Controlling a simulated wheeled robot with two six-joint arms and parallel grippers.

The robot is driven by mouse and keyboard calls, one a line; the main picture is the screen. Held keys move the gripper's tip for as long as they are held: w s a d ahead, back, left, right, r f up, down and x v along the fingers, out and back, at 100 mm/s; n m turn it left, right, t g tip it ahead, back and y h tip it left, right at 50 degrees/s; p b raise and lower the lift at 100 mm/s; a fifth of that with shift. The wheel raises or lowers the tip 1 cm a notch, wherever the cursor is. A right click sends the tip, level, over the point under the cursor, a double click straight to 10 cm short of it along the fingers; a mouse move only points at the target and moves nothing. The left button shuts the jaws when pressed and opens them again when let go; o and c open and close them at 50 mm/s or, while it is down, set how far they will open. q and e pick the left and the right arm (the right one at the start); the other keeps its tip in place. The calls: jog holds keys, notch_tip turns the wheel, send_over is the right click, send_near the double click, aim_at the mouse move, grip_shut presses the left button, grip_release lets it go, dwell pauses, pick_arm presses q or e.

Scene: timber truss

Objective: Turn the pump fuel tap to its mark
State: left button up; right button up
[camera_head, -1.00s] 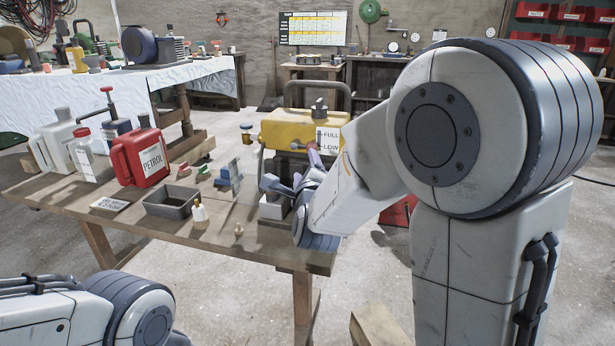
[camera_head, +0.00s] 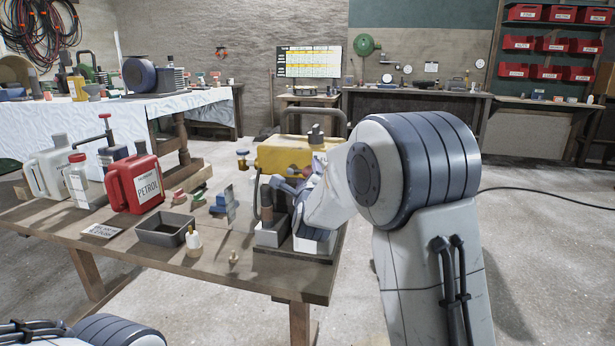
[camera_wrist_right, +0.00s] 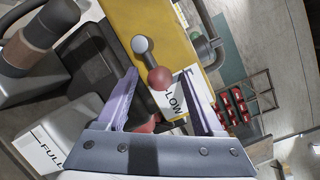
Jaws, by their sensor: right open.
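The yellow pump tank (camera_head: 284,155) stands at the right end of the wooden table under a dark tube frame. The wrist view shows its yellow face (camera_wrist_right: 185,18), with a white gauge label (camera_wrist_right: 180,98) reading LOW. A red ball-shaped knob (camera_wrist_right: 160,78) and a pale round end (camera_wrist_right: 140,44) stick out from this face; I take them for the fuel tap, but its mark is not clear. My right gripper (camera_wrist_right: 160,74) is open, its purple fingers on either side of the red knob, with no clear contact. My left gripper is out of view.
A dark grey pump part (camera_head: 269,205) stands close to my right gripper. The front right floor is clear.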

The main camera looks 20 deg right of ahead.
grip_shut()
